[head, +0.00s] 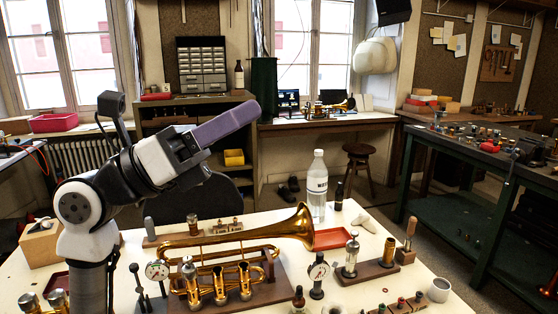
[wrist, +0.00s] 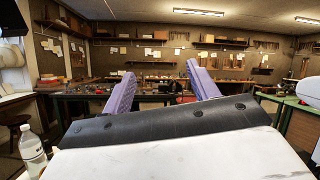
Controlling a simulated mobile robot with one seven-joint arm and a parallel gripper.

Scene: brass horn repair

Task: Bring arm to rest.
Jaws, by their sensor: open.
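My gripper (head: 250,112) is raised over the left part of the white table (head: 440,300) in the head view, pointing up and to the right. Its purple fingers overlap there, seen from the side. In the wrist view my gripper (wrist: 158,84) shows its two purple fingers spread apart with nothing between them. It is open and empty, apart from everything on the table. My arm is bent at the elbow at the left of the head view.
A brass trumpet (head: 305,228) rests on a wooden stand below and right of my gripper. A clear bottle (head: 317,187), dial gauges (head: 157,270) and a red tray (head: 331,239) are on the table. A green workbench (head: 455,210) stands at right. The air around my gripper is clear.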

